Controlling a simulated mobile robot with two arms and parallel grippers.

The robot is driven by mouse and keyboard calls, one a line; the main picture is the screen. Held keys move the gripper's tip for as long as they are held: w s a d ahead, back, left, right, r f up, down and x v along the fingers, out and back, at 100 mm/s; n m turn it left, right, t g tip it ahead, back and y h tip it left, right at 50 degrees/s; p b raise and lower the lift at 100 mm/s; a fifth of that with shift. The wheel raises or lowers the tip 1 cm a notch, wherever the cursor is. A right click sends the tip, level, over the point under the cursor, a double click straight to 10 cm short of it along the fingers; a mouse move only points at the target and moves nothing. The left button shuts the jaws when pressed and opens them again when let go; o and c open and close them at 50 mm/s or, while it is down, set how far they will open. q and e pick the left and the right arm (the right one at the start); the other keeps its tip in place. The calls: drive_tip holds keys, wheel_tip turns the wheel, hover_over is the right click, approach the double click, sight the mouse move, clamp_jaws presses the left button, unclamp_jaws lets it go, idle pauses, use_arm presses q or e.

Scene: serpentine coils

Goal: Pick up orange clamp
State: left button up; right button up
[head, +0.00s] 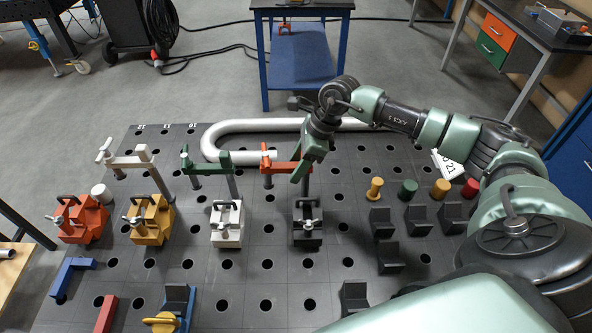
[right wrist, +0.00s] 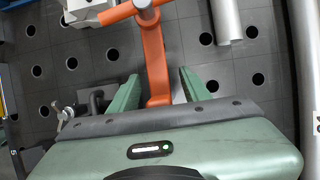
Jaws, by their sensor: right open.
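The orange clamp (head: 270,162) stands upright on the dark perforated table (head: 335,270), at the end of the silver bent pipe. My right gripper (head: 303,168) is at the clamp's right side and hides part of it. In the right wrist view the orange clamp's bar (right wrist: 153,55) runs down between the two green fingers of my right gripper (right wrist: 160,92). The fingers are open, with a gap visible on each side of the bar. My left gripper is not in view.
A green clamp (head: 208,163) and a white clamp (head: 132,161) stand to the left. The silver pipe (head: 235,126) curves behind. Red, yellow, white and black vises (head: 307,228) line the front. Black blocks (head: 419,220) and coloured pegs (head: 408,190) stand at right.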

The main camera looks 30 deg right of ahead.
clamp_jaws()
drive_tip(key=shift+r, duration=0.15)
idle(1.3)
